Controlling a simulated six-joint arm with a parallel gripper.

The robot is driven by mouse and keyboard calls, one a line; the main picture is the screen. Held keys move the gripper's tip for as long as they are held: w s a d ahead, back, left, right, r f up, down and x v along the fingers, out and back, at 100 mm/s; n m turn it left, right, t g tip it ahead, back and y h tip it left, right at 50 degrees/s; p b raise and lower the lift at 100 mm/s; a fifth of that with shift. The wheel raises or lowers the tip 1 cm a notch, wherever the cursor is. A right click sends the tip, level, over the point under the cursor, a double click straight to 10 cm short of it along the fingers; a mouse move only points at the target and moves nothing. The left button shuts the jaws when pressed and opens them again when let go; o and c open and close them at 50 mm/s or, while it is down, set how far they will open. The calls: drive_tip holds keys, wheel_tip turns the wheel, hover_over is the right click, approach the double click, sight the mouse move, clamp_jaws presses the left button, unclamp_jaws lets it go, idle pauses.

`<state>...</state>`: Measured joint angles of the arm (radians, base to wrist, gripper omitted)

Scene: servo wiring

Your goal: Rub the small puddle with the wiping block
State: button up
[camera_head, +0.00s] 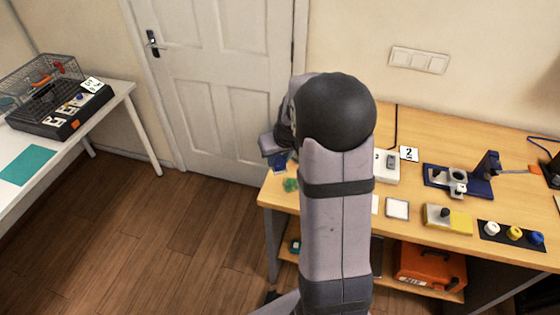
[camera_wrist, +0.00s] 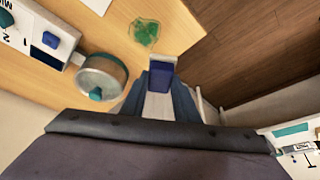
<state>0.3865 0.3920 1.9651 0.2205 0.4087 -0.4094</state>
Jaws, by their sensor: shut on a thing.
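The wiping block, blue at its end with a pale body, is held in my gripper (camera_wrist: 160,90) in the wrist view; its blue part (camera_wrist: 161,72) points toward the wooden table. In the head view the block (camera_head: 279,163) shows at the table's left back corner, beside my arm. The small puddle, a green translucent patch (camera_wrist: 146,32), lies on the table near the edge, just beyond the block in the wrist view. In the head view the puddle (camera_head: 291,185) is just below the block, partly beside my arm. The block appears apart from the puddle; its height above the table is unclear.
A round metal container (camera_wrist: 103,73) with a teal part stands close to my gripper. A box with a blue knob (camera_wrist: 49,41) is farther left. The head view shows a blue fixture (camera_head: 458,180) and an orange case (camera_head: 430,270) on the shelf. A white table (camera_head: 120,92) stands left.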

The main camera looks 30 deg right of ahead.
drive_tip(key=shift+n, duration=0.5)
drive_tip(key=shift+f, duration=0.15)
